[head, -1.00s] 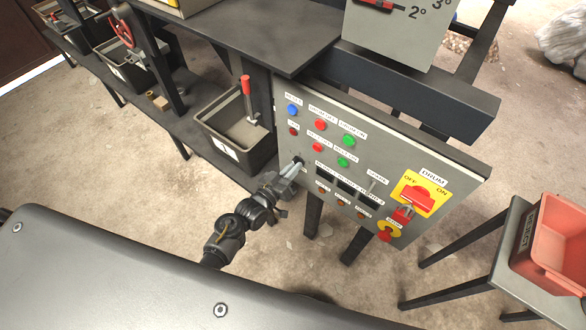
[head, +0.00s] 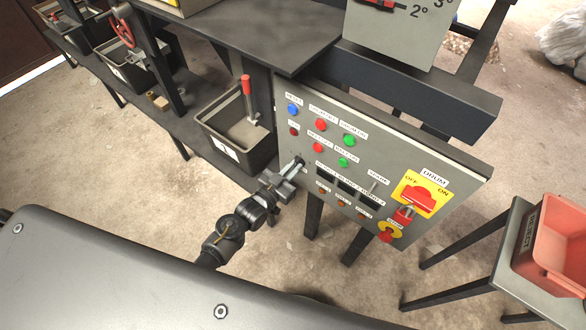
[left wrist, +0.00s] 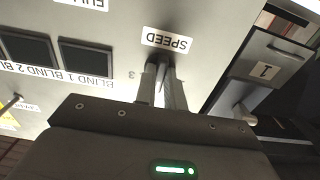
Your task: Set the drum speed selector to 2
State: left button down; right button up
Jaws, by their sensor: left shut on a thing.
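The grey control panel (head: 330,120) stands at the middle right of the head view. The speed selector (left wrist: 162,82) is a small knob beside the SPEED label (left wrist: 167,41) in the left wrist view, where the picture is upside down. My left gripper (head: 295,166) reaches to the panel's lower left. Its fingers are shut on the selector, and they show close in the left wrist view (left wrist: 163,86). A digit 3 is visible beside the knob; the other marks and the pointer's exact position are hidden by the fingers. My right gripper is not in view.
Coloured push buttons (head: 320,125) sit above the selector, and small dark displays (head: 345,184) sit to its right. A red drum switch (head: 420,197) is farther right. A dark bin (head: 262,150) stands close on the left. An orange crate (head: 550,245) is at right.

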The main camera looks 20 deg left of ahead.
pick_arm(q)
jog(key=c, duration=1.5)
grip_release()
jog(key=b+v, duration=0.1)
jog(key=v, duration=1)
jog(key=shift+d+b, duration=0.1)
jog(key=shift+b, duration=0.3)
jog(key=shift+f, duration=0.15)
